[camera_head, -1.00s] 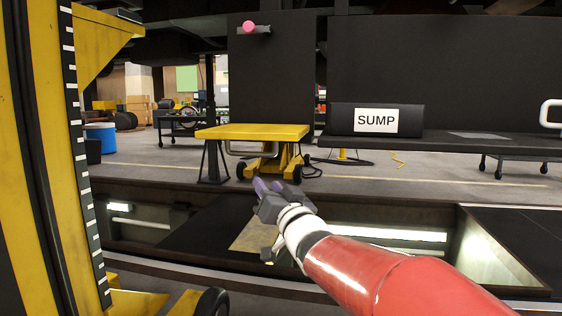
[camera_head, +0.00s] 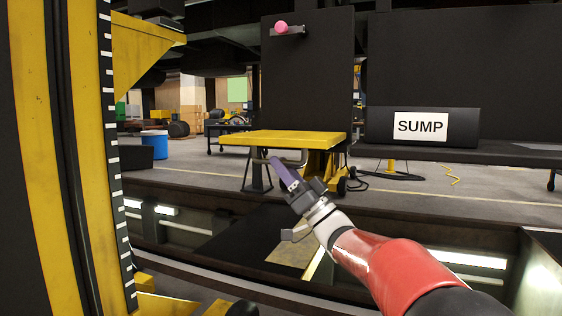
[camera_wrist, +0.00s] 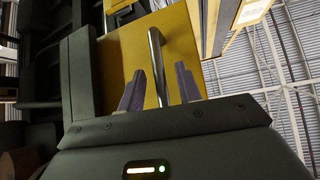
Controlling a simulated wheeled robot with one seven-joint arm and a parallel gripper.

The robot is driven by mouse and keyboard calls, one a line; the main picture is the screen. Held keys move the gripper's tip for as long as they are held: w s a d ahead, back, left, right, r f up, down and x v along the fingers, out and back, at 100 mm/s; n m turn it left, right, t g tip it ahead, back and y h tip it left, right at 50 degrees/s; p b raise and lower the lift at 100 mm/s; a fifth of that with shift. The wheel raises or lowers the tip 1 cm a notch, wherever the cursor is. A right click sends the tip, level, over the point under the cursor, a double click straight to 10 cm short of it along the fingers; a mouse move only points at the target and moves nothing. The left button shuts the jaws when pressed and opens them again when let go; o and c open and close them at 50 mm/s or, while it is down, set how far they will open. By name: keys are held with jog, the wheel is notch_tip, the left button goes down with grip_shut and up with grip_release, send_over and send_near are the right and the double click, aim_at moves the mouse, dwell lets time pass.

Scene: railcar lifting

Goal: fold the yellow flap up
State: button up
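The yellow flap (camera_head: 282,138) lies level, like a tabletop, beyond the pit in the head view. Its yellow face fills the upper middle of the wrist view (camera_wrist: 125,60), with a grey metal bar handle (camera_wrist: 158,65) standing off it. My gripper (camera_head: 282,170) is just in front of and below the flap's near edge. In the wrist view my gripper (camera_wrist: 157,88) is open, its two purple fingers apart, with the handle showing between them. The fingers do not visibly touch the bar, and how far beyond the tips it lies I cannot tell.
A dark panel (camera_head: 306,80) with a pink ball (camera_head: 281,27) stands behind the flap. A black bench carries a box marked SUMP (camera_head: 420,126) at right. A yellow column (camera_head: 85,150) stands close at left. An open pit (camera_head: 240,235) lies below my arm.

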jog(key=shift+x, duration=0.8)
grip_shut()
